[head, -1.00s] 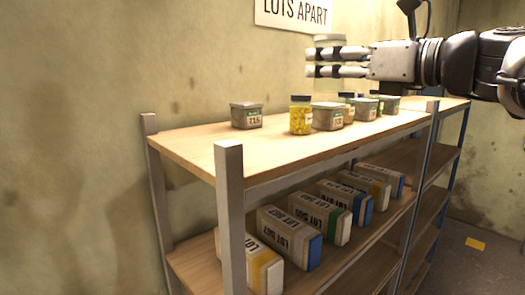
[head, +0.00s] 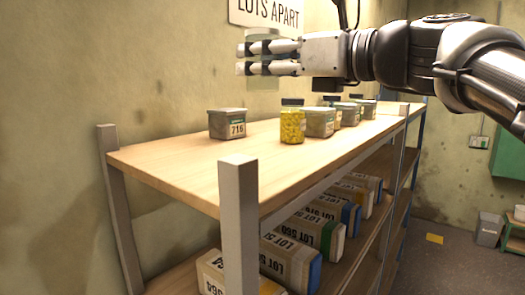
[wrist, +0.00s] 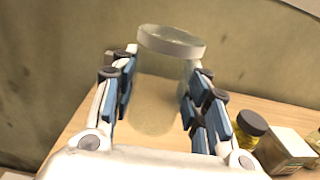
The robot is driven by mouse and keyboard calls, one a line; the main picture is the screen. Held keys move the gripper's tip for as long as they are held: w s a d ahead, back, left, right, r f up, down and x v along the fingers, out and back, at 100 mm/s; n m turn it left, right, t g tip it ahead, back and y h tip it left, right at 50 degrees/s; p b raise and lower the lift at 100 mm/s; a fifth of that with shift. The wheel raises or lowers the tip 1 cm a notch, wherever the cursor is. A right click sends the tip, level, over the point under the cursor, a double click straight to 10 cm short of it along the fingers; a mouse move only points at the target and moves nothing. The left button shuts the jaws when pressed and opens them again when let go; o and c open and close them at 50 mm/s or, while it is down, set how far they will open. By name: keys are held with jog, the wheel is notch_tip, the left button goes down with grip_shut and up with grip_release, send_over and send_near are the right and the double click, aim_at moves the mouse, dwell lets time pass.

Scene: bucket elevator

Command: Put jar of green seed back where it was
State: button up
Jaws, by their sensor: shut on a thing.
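My gripper (head: 246,60) is shut on a clear jar (wrist: 155,105) with a pale grey lid (wrist: 172,41). The jar is held upright in the air, above the shelf's wooden top board (head: 180,160). Its lid shows above the fingers in the head view (head: 264,34). The fingers stand on both sides of its body in the wrist view. The jar looks see-through and pale; I cannot make out green seed in it.
On the top board stand a grey tub marked 716 (head: 227,124), a jar of yellow seed (head: 292,123) and several more tubs and jars behind it. The board's near left part is clear. Lot boxes (head: 290,260) fill the shelf below. A wall sign (head: 265,12) hangs behind.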

notch_tip(320, 180, down, 13)
jog(key=shift+r+b, duration=0.1)
jog(key=shift+b, duration=1.1)
jog(key=shift+f, duration=0.2)
jog(key=o, duration=1.1)
jog(key=shift+r, duration=0.1)
jog(key=shift+o, duration=0.2)
jog(key=shift+r, duration=0.15)
jog(key=shift+w, duration=0.1)
